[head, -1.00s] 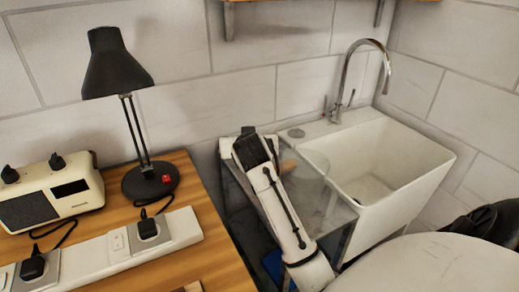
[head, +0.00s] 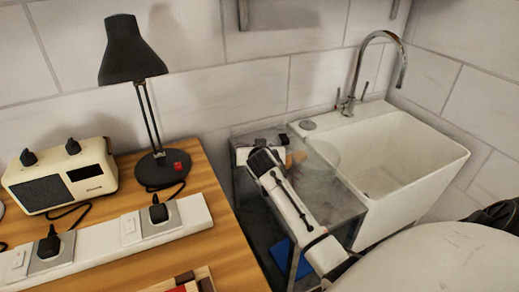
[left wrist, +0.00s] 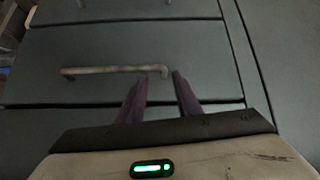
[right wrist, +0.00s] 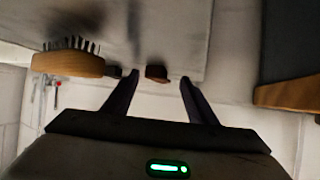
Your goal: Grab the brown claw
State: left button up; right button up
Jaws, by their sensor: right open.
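A small brown piece (right wrist: 157,73), likely the brown claw, shows in the right wrist view near the gap between the fingertips. Its shape is mostly cut off or blurred, and I cannot tell whether the fingers touch it. My right gripper (right wrist: 160,76) is open and empty above the grey table. In the head view my right arm reaches over that table, and its wrist hides what lies under the fingers. My left gripper (left wrist: 160,76) is open in front of a drawer handle (left wrist: 112,70); it is outside the head view.
A wooden brush with dark bristles (right wrist: 70,63) lies beside the right gripper. The grey table (head: 335,190) adjoins a white sink (head: 425,160) with a tap. On the left, a wooden desk (head: 222,235) carries a black lamp (head: 130,50), a cream radio (head: 60,180) and a power strip (head: 185,222).

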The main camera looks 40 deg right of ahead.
jog(key=shift+w+d+f, duration=0.1)
jog(key=shift+w+d, duration=0.15)
grip_shut()
